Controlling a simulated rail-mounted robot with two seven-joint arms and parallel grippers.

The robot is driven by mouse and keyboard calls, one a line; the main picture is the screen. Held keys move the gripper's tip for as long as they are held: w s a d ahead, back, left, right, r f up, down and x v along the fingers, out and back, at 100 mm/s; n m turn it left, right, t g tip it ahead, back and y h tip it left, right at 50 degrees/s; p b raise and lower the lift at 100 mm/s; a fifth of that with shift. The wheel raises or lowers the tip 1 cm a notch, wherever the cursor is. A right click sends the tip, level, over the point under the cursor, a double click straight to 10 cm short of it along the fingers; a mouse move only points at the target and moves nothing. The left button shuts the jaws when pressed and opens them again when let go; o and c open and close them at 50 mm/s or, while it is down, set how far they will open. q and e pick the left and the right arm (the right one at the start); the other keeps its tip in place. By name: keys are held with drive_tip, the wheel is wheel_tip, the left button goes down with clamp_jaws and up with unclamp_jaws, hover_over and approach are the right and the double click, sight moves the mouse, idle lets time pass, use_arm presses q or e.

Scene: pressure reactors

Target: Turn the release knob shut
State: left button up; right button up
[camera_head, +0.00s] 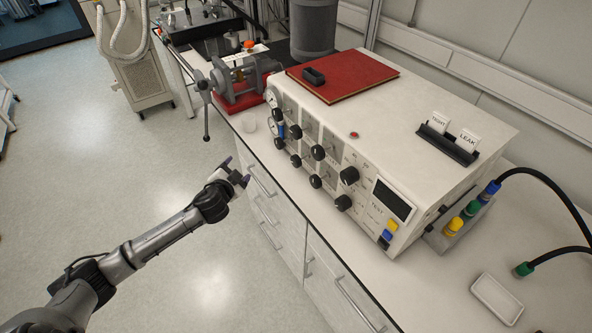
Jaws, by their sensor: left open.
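A white control unit (420,136) sits on the bench with its front panel facing me. The panel carries several black knobs in two rows, among them a larger upper knob (349,176) and a larger lower knob (343,203) at the right end. The labels are too small to read, so I cannot tell which is the release knob or how it is set. My left gripper (243,175) is open and empty, off the bench's front edge, left of the panel and apart from the knobs. My right gripper is not in view.
A red book (343,74) and a card holder (448,143) with TIGHT and LEAK cards lie on the unit. A white tray (497,298) and black hoses are at right. The floor at left is clear.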

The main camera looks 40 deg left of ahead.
use_arm(q)
drive_tip(key=w+d+f+t+h, duration=0.1)
drive_tip(key=w+d+t+h, duration=0.15)
drive_tip(key=h, duration=0.35)
drive_tip(key=n+t+h, duration=0.1)
drive_tip(key=h, duration=0.5)
approach(293, 162)
drive_tip(key=b+x, duration=0.1)
drive_tip(key=x, duration=0.8)
drive_tip(key=shift+w+d+b, duration=0.15)
drive_tip(key=shift+d+b, duration=0.05)
drive_tip(key=shift+b, duration=0.1)
drive_tip(key=shift+x, duration=0.75)
drive_tip(key=shift+w+r, duration=0.1)
drive_tip(key=shift+c, duration=0.4)
drive_tip(key=c, duration=0.8)
drive_tip(key=shift+c, duration=0.2)
